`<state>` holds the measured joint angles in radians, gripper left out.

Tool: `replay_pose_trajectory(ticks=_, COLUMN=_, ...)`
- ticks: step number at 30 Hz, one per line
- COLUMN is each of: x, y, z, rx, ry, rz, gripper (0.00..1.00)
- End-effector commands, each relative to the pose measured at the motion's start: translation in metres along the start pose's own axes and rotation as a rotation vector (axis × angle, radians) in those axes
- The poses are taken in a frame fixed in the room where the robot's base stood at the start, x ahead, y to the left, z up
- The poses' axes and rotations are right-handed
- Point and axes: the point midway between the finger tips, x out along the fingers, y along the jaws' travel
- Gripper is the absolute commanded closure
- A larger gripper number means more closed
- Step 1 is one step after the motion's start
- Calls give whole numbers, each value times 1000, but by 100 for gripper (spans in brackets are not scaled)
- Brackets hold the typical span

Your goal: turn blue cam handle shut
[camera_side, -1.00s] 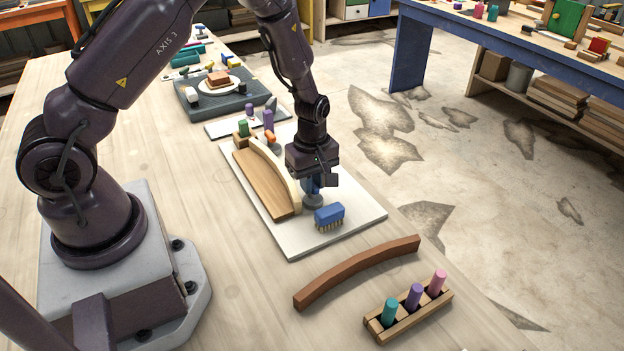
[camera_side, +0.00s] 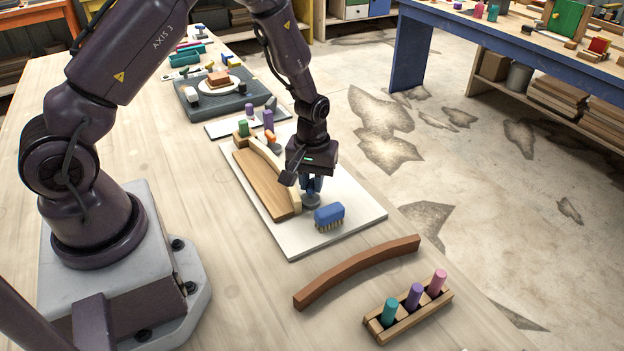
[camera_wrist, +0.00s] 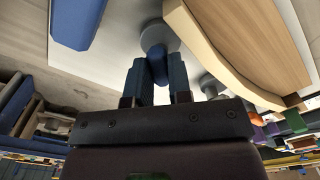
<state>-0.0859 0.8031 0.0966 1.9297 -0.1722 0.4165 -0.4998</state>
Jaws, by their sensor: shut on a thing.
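The blue cam handle (camera_wrist: 158,66) stands between my fingertips in the wrist view, above a round grey cam (camera_wrist: 160,36). My gripper (camera_wrist: 158,84) is shut on this handle. In the side view my gripper (camera_side: 313,186) points down over the grey cam (camera_side: 311,201), and its fingers mostly hide the handle. The cam sits on the white board (camera_side: 345,212), close to the near end of a curved wooden piece (camera_side: 262,181) with a pale curved strip (camera_side: 285,184) along its edge. Whether the cam touches the strip is hard to tell.
A blue brush (camera_side: 329,214) lies close beside the cam, on the near side. A brown curved strip (camera_side: 355,271) and a wooden rack (camera_side: 420,312) with three coloured pegs lie nearer. A grey tray (camera_side: 215,105) is farther back. The white board's right side is clear.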

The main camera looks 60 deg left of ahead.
Motion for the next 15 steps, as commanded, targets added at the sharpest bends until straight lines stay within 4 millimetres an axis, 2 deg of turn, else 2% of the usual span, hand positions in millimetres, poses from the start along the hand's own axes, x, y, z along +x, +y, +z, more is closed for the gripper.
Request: replay_pose_trajectory(ticks=15, x=-2, y=0, z=0, rx=482, ry=0, rz=1, gripper=100)
